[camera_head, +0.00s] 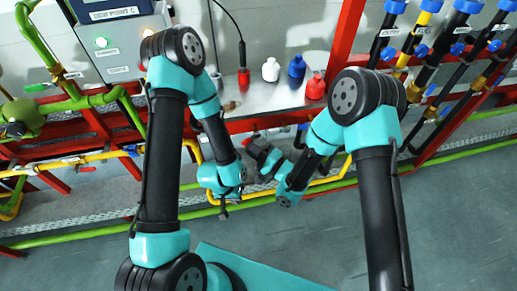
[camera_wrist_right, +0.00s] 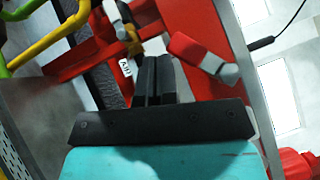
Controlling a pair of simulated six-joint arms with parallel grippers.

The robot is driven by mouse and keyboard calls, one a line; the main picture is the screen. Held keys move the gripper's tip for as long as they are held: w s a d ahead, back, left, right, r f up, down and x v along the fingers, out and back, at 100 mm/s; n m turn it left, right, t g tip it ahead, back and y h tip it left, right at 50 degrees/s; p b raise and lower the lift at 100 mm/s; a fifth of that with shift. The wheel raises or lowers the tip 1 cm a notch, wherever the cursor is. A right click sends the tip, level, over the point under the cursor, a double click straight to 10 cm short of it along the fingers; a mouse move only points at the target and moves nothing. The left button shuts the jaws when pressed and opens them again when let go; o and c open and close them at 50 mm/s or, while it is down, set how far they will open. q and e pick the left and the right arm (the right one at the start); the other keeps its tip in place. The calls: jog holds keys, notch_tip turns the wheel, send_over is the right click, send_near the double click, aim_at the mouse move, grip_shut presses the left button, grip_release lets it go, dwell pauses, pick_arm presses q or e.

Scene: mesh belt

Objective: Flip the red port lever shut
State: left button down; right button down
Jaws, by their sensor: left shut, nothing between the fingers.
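A red grip with a grey end (camera_wrist_right: 200,53), which looks like the lever, shows in the right wrist view, just right of and beyond the fingertips. It lies at a slant in front of red framework, apart from the fingers. I cannot pick it out clearly in the head view. My right gripper (camera_head: 250,144) is by the red rail below the bench; in its wrist view the fingers (camera_wrist_right: 154,68) are together with nothing visible between them. My left gripper (camera_head: 223,211) points down beside the yellow pipe, shut and empty.
Red, white and blue bottles stand on the metal bench (camera_head: 225,118) behind the grippers. A yellow pipe (camera_head: 325,180) and a green pipe (camera_head: 330,192) run low across the front. A small white tag (camera_wrist_right: 126,67) hangs left of the right fingers. Grey floor (camera_head: 450,200) is clear at right.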

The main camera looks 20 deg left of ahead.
jog(key=shift+m+t+y, duration=0.3)
jog(key=shift+m+y, duration=0.1)
jog(key=shift+m, duration=0.3)
jog(key=shift+s+a+r, duration=0.45)
jog(key=shift+a+r, duration=0.2)
jog(key=shift+a, duration=0.1)
jog(key=shift+s+a+r, duration=0.4)
jog(key=shift+a+r, duration=0.25)
jog(key=shift+a, duration=0.05)
jog(key=s+d+f, duration=0.2)
jog(key=f, duration=0.3)
jog(key=s+d+f, duration=0.3)
jog(key=f, duration=0.3)
jog(key=shift+s+d, duration=0.1)
